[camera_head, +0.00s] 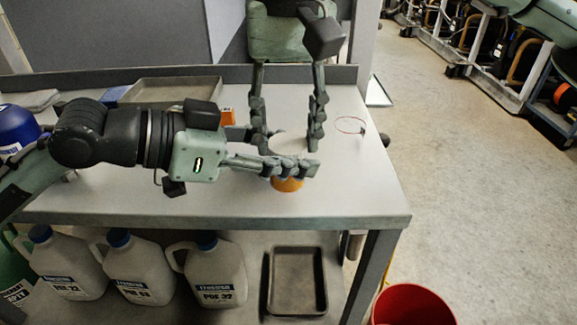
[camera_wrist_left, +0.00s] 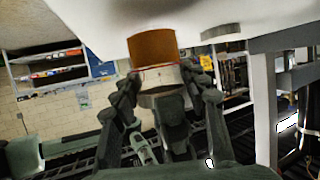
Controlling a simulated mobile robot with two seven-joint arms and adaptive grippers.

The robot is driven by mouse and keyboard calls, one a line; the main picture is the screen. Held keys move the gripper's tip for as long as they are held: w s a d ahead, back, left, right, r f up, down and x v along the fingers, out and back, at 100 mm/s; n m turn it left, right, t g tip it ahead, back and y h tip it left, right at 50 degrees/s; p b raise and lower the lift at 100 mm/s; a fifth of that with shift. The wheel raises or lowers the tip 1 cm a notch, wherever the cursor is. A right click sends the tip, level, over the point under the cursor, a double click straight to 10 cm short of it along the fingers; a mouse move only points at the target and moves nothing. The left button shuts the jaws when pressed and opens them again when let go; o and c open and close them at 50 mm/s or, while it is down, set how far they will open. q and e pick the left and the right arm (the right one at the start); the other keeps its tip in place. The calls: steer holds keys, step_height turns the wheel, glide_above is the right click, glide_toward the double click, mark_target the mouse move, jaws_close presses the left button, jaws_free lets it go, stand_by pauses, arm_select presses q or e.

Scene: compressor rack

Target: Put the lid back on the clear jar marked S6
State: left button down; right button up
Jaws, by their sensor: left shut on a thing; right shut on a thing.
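A jar with orange contents (camera_head: 287,184) stands on the table, mostly hidden behind my left gripper; its orange part also shows in the left wrist view (camera_wrist_left: 152,47). My left gripper (camera_head: 286,154) reaches in from the left and is shut on the jar, one finger across its front. My right gripper (camera_head: 288,148) points down from above and is shut on a pale round lid (camera_head: 287,141) over the jar. In the left wrist view a pale band (camera_wrist_left: 158,77) with a red line adjoins the orange part. I cannot tell whether the lid is seated, and no S6 mark is readable.
A thin ring-shaped object (camera_head: 350,125) lies right of the jar. A blue container (camera_head: 14,128) stands far left. The table's front right is clear. A red bucket (camera_head: 411,306) is below.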

mark_target(288, 143)
steer(key=shift+m, duration=0.3)
steer(key=o, duration=1.3)
steer(key=shift+r, duration=2.25)
steer(key=shift+r, duration=0.1)
steer(key=shift+c, duration=0.3)
